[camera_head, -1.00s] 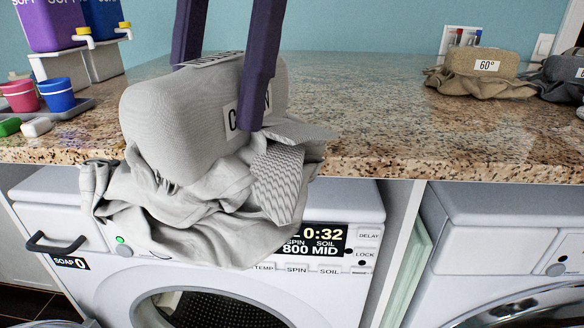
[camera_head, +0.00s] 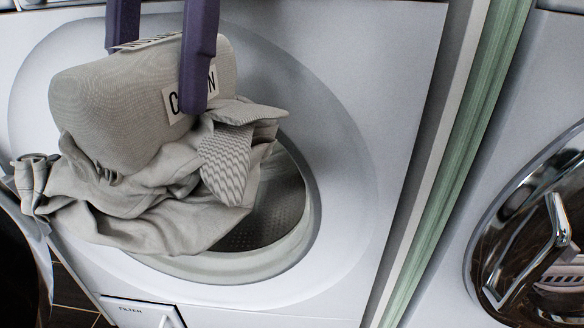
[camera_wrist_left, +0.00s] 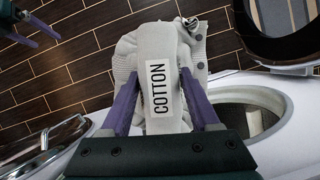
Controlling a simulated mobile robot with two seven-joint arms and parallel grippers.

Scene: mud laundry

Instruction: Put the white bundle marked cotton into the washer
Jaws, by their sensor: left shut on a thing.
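The white bundle (camera_head: 130,110) has a grey-white padded body, a cotton label and loose cloth hanging below. My left gripper (camera_head: 158,78) is shut on its padded body. In the left wrist view the bundle (camera_wrist_left: 157,45) sits between the left gripper's fingers (camera_wrist_left: 158,112), with the label COTTON readable. The washer (camera_head: 370,60) has its round opening (camera_head: 265,215) uncovered. In the head view the bundle overlaps the opening's upper left and hides part of it. In the left wrist view the bundle is beside the opening (camera_wrist_left: 250,112), not inside. My right gripper (camera_wrist_left: 30,28) shows partly at that view's upper left.
The washer's open door (camera_wrist_left: 288,25) stands out from its front, also at the head view's left edge (camera_head: 18,265). A second machine on the right has a closed door with a chrome handle (camera_head: 530,250). A green panel (camera_head: 465,150) stands between the machines.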

